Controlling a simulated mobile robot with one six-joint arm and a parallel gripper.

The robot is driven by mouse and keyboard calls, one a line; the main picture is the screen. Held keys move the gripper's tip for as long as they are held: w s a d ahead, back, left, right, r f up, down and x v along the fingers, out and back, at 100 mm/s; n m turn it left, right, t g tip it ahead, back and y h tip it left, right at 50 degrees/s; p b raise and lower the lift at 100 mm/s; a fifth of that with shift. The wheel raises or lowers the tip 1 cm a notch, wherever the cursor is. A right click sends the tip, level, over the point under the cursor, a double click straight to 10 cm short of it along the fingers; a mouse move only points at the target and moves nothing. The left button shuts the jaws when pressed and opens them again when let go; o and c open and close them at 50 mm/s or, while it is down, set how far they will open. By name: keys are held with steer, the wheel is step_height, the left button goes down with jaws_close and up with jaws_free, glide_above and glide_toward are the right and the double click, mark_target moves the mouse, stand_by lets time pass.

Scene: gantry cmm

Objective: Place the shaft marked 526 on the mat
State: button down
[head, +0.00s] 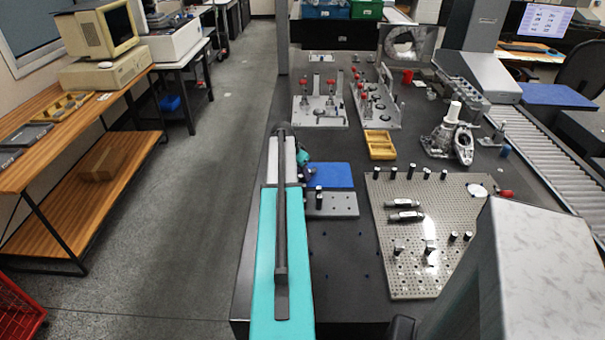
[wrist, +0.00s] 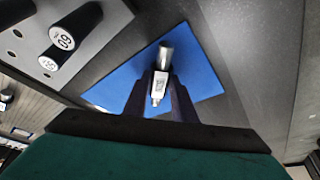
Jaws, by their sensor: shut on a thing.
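A metal shaft (wrist: 165,55) with a white label is held between the two dark fingers of my gripper (wrist: 160,84) in the wrist view. The number on its label is too small to read. The blue mat (wrist: 205,72) lies behind and beneath the shaft in that view; I cannot tell whether the shaft touches it. In the head view the mat (head: 332,176) lies on the dark table, just right of my arm. My gripper (head: 303,158) is beside the mat's left edge there, mostly hidden by my arm, and the shaft is not clear.
A grey plate (head: 338,205) with dark upright posts stands against the mat's near side. A perforated plate (head: 420,260) to the right bears two lying shafts (head: 405,216) and several posts. A yellow tray (head: 380,146) and red-knobbed fixtures (head: 320,110) stand farther back.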

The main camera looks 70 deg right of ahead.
steer(key=c, duration=1.5)
jaws_free()
steer(key=shift+f, duration=0.1)
steer(key=shift+o, duration=0.2)
steer(key=b+v, duration=0.1)
steer(key=v, duration=1.1)
